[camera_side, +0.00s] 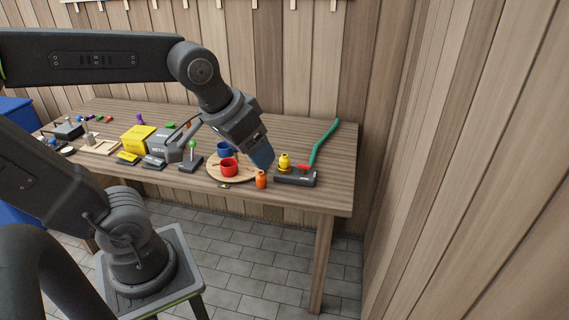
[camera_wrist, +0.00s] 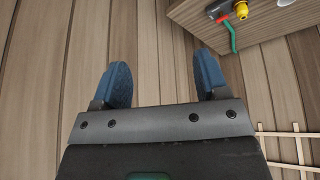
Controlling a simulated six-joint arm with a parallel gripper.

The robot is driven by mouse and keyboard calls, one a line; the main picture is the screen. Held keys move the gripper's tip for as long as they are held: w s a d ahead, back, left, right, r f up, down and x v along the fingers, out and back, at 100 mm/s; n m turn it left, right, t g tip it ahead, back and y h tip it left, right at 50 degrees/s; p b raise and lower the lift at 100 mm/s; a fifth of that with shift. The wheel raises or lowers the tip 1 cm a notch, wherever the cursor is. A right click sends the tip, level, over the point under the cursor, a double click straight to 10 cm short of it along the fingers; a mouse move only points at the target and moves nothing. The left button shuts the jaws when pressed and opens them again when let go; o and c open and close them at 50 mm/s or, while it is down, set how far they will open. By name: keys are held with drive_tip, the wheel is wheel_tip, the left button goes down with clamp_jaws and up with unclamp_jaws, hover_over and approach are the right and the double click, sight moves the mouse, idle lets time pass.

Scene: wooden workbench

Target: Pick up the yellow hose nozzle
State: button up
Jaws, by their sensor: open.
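The yellow hose nozzle (camera_side: 284,161) stands upright at the right end of the workbench, on or just behind a dark grey block (camera_side: 296,178) with a red part and a green hose (camera_side: 323,143). In the wrist view the yellow nozzle (camera_wrist: 241,9) is at the top right edge, partly cut off. My gripper (camera_side: 263,159) is above the bench, a little left of the nozzle and apart from it. In the wrist view its blue fingers (camera_wrist: 162,80) are spread, with only wooden planks showing between them.
A small orange piece (camera_side: 261,180) stands near the front edge. Left of it, a round wooden board (camera_side: 215,175) holds a red cup (camera_side: 229,167) and a blue cup (camera_side: 224,149). Yellow and grey boxes and small tools fill the left. A plank wall rises behind and right.

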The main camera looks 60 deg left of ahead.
drive_tip(key=w+a+n+g, duration=0.2)
drive_tip(key=w+a+n, duration=0.35)
drive_tip(key=w, duration=0.45)
drive_tip(key=n+g+y, duration=0.1)
drive_tip(key=n+g, duration=0.2)
drive_tip(key=n, duration=0.8)
hover_over(285, 155)
drive_tip(key=f, duration=2)
drive_tip(key=shift+s+d+f, duration=0.2)
drive_tip(key=shift+d+f, duration=0.05)
drive_tip(key=shift+d, duration=0.05)
drive_tip(key=shift+w+a+f, duration=0.1)
drive_tip(key=shift+a+f, duration=0.1)
drive_tip(key=shift+f, duration=1.3)
drive_tip(key=shift+w+a+f, duration=0.1)
drive_tip(key=shift+a+f, duration=0.05)
drive_tip(key=shift+f, duration=1.35)
drive_tip(key=c, duration=1)
